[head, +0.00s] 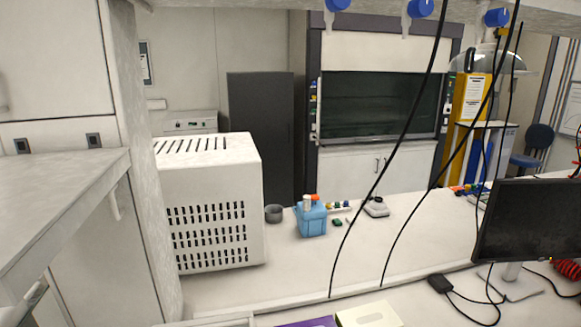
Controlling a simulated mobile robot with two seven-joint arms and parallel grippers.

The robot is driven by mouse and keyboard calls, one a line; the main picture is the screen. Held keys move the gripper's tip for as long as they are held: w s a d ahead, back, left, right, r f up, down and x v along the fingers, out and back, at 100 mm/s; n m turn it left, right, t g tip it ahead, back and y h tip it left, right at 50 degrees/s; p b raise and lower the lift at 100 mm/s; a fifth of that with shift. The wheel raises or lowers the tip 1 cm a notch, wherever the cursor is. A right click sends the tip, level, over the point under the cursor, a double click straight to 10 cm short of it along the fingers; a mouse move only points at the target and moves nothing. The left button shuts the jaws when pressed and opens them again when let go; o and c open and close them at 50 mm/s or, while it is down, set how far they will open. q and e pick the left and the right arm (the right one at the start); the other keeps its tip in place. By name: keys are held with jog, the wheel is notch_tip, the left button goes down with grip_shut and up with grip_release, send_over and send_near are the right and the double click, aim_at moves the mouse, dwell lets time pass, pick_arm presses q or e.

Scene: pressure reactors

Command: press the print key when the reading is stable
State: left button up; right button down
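I cannot make out a print key or a reading in the head view. Neither of my grippers is in view.
A large white vented box (212,205) stands on the bench (300,262). Right of it are a grey ring (273,213) and a blue container (311,219) with bottles. Black cables (408,128) hang across the view. A fume hood (380,105) stands behind. A shelf (50,200) juts in at left.

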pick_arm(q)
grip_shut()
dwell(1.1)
